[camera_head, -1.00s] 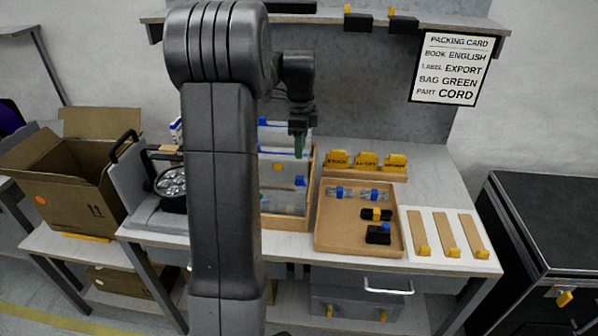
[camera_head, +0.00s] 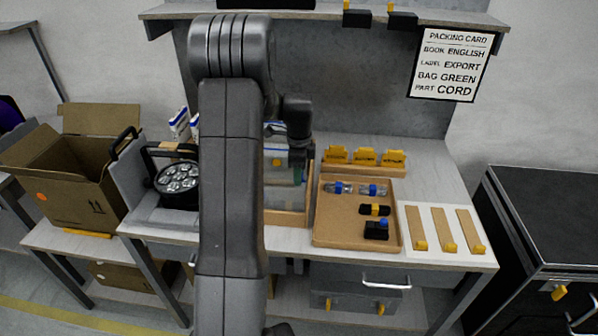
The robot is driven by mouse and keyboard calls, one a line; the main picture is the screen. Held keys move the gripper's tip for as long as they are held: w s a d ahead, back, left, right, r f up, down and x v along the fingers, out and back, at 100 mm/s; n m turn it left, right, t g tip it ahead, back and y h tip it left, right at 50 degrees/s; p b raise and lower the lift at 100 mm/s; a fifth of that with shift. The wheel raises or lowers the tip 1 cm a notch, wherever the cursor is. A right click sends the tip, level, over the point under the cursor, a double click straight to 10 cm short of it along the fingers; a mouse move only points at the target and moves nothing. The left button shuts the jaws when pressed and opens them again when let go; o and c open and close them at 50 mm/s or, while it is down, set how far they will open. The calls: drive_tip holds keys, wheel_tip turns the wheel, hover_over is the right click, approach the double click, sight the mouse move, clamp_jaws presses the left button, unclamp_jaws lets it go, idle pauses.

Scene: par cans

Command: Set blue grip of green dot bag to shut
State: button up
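Clear bags (camera_head: 277,198) stand in a wooden tray (camera_head: 284,217) behind my arm. One shows a yellow-orange dot (camera_head: 276,162); I see no green dot on a bag, and my arm hides the left part of the tray. A strip of blue (camera_head: 274,127) shows at the top of the rear bags. My gripper (camera_head: 298,174) points down at the tray's right side, in front of or beside the bags. Its green-tipped end is small and dark, so I cannot tell whether it is open or touches a bag. A blue grip near it is mostly hidden.
A right-hand tray (camera_head: 330,229) holds two clear bundles with blue bands and two black items. Yellow holders (camera_head: 364,157) stand behind it. A black multi-lens lamp (camera_head: 178,180) and an open cardboard box (camera_head: 70,190) are at left. A packing card (camera_head: 450,64) reads BAG GREEN.

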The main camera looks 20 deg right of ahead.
clamp_jaws()
drive_tip(key=w+a, duration=0.2)
drive_tip(key=a, duration=0.2)
drive_tip(key=w+a, duration=0.3)
drive_tip(key=a, duration=0.1)
drive_tip(key=w+a+b, duration=0.1)
drive_tip(key=w+a, duration=0.2)
drive_tip(key=a, duration=0.1)
drive_tip(key=shift+a, duration=0.4)
drive_tip(key=shift+o, duration=0.9)
unclamp_jaws()
wheel_tip(320, 180, up, 14)
drive_tip(key=b, duration=0.1)
drive_tip(key=shift+f, duration=0.1)
